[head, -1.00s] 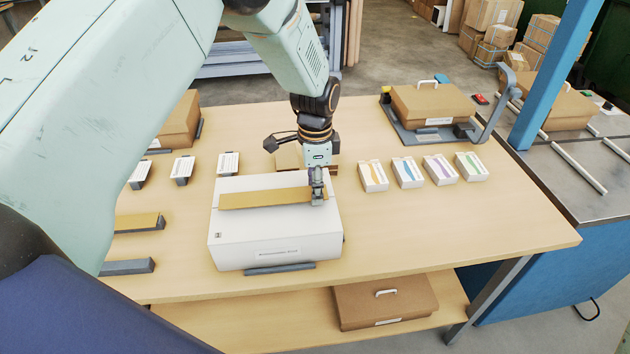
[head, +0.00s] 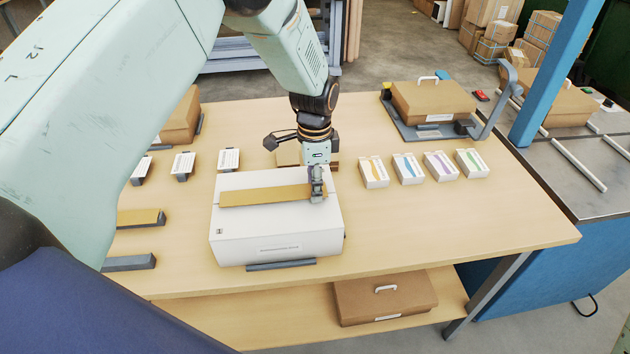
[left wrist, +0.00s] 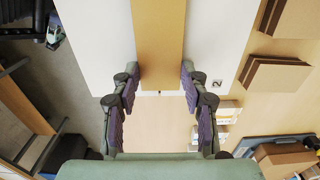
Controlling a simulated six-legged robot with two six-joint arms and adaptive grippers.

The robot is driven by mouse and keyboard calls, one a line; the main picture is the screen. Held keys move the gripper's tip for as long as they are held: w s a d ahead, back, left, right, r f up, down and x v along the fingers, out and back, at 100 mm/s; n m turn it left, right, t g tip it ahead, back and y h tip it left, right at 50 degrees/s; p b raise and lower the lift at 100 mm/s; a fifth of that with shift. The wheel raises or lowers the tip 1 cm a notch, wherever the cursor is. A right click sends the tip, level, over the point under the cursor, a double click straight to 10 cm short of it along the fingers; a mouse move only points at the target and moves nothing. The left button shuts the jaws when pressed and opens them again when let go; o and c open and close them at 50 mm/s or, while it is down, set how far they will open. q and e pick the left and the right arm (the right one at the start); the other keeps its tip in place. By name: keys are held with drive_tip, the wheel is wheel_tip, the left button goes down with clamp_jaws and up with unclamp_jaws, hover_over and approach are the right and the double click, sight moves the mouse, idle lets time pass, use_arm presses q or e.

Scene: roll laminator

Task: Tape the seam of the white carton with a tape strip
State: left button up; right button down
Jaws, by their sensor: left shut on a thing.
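The white carton (head: 277,237) stands on the table in the head view. A tan tape strip (head: 262,196) lies along its top, from near the left edge to my gripper; the seam under it is hidden. My left gripper (head: 317,197) is at the right end of the strip, low over the carton top. In the left wrist view the strip (left wrist: 160,40) runs between my two fingertips (left wrist: 159,72), which are shut on its side edges, with the white carton top (left wrist: 97,40) on both sides. I cannot tell whether the strip is pressed down everywhere. My right gripper is not in view.
A grey stop (head: 281,265) lies at the carton's front edge. Another tan strip (head: 138,217) rests on a holder at left. Several small white boxes (head: 408,168) stand to the right, and a brown case (head: 432,102) sits on a grey fixture behind. The table's front right is clear.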

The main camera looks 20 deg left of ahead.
use_arm(q)
drive_tip(key=o, duration=1)
drive_tip(key=shift+o, duration=0.4)
drive_tip(key=shift+o, duration=1.1)
drive_tip(key=shift+d, duration=0.1)
drive_tip(key=shift+r, duration=0.25)
drive_tip(key=shift+r+p, duration=2.7)
drive_tip(key=shift+r, duration=0.15)
drive_tip(key=shift+f, duration=0.1)
